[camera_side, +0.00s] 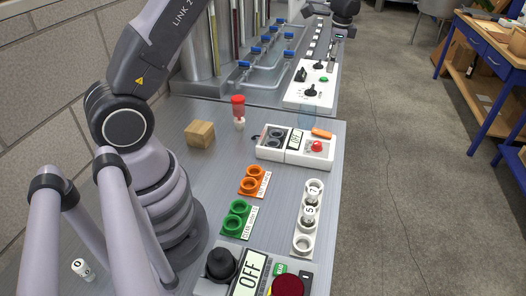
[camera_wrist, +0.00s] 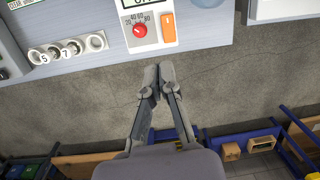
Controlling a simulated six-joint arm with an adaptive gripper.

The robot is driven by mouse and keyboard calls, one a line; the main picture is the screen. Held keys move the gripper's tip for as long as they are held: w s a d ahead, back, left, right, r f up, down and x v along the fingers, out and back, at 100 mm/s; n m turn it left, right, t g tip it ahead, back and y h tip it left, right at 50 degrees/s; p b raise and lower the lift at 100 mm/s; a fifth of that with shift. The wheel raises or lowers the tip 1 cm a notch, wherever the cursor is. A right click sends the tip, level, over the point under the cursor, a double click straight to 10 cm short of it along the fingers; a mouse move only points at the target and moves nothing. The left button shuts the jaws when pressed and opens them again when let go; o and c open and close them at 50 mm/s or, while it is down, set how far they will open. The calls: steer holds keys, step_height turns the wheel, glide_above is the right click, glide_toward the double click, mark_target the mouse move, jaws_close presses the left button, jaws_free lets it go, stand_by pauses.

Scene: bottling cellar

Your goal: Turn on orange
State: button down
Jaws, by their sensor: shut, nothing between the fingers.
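An orange switch (camera_side: 321,133) sits on a white control box (camera_side: 268,154) with a red knob (camera_side: 317,146) and a display reading OFF. In the wrist view the orange switch (camera_wrist: 168,27) is beside the red dial (camera_wrist: 140,30), near the top edge; the display is mostly cut off. An orange two-ring holder (camera_side: 254,181) with a label lies nearer on the table. My gripper (camera_wrist: 159,70) is shut and empty, apart from the switch, with floor behind its fingertips in the wrist view. In the side view my gripper (camera_side: 333,50) is small at the top, far from the box.
A green two-ring holder (camera_side: 236,218), a white rack (camera_side: 303,240) with numbered pieces, a wooden block (camera_side: 200,134) and a red-topped item (camera_side: 238,110) stand on the table. Another OFF box (camera_side: 250,272) is in front, a white panel (camera_side: 312,88) behind. Floor lies right.

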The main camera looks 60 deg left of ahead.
steer(key=m, duration=0.1)
glide_above(316, 130)
steer(key=w+d, duration=0.2)
step_height(316, 130, down, 7)
steer(key=shift+s+a+r+g, duration=0.1)
steer(key=shift+s+g, duration=0.05)
steer(key=shift+g, duration=0.25)
steer(key=f, duration=0.4)
steer(key=s+a+f, duration=0.1)
steer(key=f, duration=0.8)
steer(key=shift+s+a+f, duration=0.3)
steer(key=shift+f, duration=0.1)
steer(key=shift+s+a+f+h, duration=0.1)
steer(key=shift+s+f+h, duration=0.05)
steer(key=shift+f+h, duration=0.15)
